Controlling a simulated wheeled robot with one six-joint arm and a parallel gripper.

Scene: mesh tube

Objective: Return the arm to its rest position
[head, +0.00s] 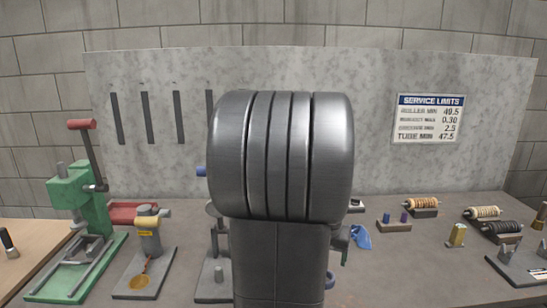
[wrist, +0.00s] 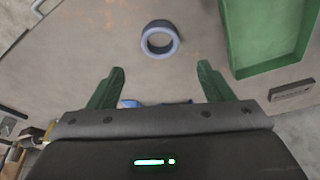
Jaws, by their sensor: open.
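My gripper (wrist: 160,90) shows in the wrist view with its two green fingers spread wide apart and nothing between them. A blue-grey ring (wrist: 146,47) lies on the bench beyond the fingertips, apart from them. In the head view my own arm, a large dark metal link, fills the middle and hides the gripper and part of the bench behind it.
A green tray (wrist: 232,62) lies right of the ring. A green press (head: 75,195) and a gauge stand (head: 148,240) stand at left. Rollers on stands (head: 484,212) and a small block with pegs (head: 394,225) are at right. A blue cloth (head: 361,237) lies beside my arm.

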